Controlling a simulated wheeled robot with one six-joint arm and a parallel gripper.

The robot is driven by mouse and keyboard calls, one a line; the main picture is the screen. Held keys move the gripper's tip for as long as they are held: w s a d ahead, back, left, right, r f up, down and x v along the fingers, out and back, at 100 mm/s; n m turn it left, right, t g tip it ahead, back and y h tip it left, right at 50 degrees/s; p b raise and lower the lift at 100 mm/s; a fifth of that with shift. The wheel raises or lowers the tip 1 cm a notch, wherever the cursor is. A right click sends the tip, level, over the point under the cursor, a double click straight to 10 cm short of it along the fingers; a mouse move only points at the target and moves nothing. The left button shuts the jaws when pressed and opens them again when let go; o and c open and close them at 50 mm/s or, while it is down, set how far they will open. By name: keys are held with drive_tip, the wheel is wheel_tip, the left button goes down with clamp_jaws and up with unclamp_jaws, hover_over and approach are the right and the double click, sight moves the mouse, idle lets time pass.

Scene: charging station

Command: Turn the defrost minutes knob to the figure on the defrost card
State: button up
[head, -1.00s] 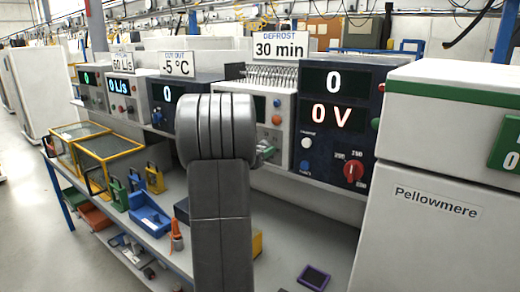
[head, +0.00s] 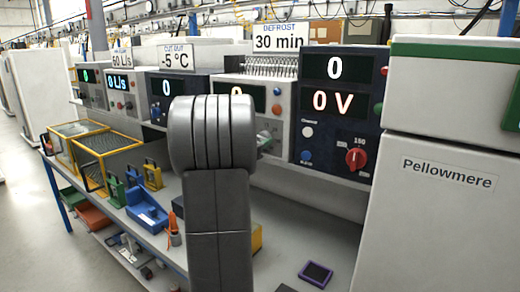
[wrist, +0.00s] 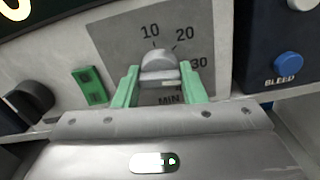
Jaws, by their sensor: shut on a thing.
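The defrost card (head: 282,37) reads "DEFROST 30 min" and stands above a white unit (head: 283,98). The minutes knob (wrist: 159,66) is grey and shows in the wrist view, on a grey dial plate (wrist: 110,40) marked 10, 20, 30 and MIN. Green fingertips of my gripper (wrist: 160,84) sit on both sides of the knob, shut on it. The knob's rounded top lies below the gap between 10 and 20; I cannot make out a clear pointer mark.
A dark unit (head: 345,115) with a red knob (head: 357,158) and a blue BLEED button (wrist: 288,66) is close on the right. A green rocker switch (wrist: 90,86) and a black knob (wrist: 31,97) lie left of the dial. A white "Pellowmere" cabinet (head: 430,220) stands at the right.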

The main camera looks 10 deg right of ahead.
idle(0.4)
drive_tip(key=o, duration=1)
drive_tip(key=b+v, duration=0.2)
drive_tip(key=v, duration=1.2)
drive_tip(key=shift+w+d, duration=0.15)
